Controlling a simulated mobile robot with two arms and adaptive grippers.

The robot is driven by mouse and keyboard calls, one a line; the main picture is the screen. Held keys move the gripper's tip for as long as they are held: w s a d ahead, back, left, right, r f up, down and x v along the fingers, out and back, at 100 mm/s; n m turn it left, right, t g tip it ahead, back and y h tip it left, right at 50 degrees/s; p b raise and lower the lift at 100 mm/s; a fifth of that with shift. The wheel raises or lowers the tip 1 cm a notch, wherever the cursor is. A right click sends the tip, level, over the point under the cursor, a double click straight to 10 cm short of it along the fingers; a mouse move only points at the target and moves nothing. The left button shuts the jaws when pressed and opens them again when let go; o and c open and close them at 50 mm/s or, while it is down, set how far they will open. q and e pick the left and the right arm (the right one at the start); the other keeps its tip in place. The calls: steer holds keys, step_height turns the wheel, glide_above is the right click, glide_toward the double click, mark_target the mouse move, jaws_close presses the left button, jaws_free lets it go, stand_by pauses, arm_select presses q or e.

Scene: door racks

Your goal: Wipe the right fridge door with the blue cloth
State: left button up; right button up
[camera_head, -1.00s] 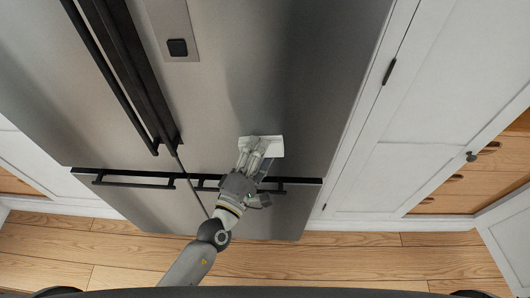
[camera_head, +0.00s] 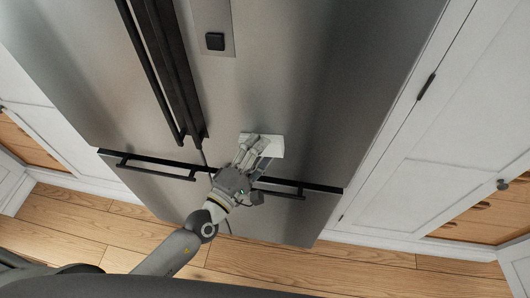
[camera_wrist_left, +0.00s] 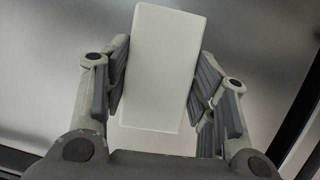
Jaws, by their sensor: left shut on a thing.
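The right fridge door (camera_head: 310,85) is brushed grey metal with a dark vertical handle (camera_head: 180,80) on its left side. My left gripper (camera_head: 258,148) is at the lower part of this door. It is shut on a pale white rectangular pad (camera_head: 276,146); no blue cloth shows. In the left wrist view the pad (camera_wrist_left: 162,65) sits between the two fingers, with the grey metal surface behind it. The pad looks to be against or very close to the door; contact cannot be told. My right gripper is not in view.
The left fridge door (camera_head: 80,75) has its own dark handle (camera_head: 150,75). A drawer handle (camera_head: 290,191) lies just below the pad. A dark square dispenser (camera_head: 215,41) is higher up. White cabinets (camera_head: 470,130) flank the fridge. The wooden floor (camera_head: 300,268) is clear.

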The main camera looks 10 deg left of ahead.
mark_target(240, 145)
arm_select(q)
steer(key=a+b, duration=0.1)
steer(key=a, duration=0.4)
steer(key=shift+w+a+b, duration=0.1)
steer(key=shift+a+b, duration=0.2)
steer(key=shift+a, duration=0.1)
steer(key=s, duration=0.6)
stand_by(0.5)
steer(key=shift+s+a, duration=0.1)
steer(key=s, duration=0.3)
stand_by(0.4)
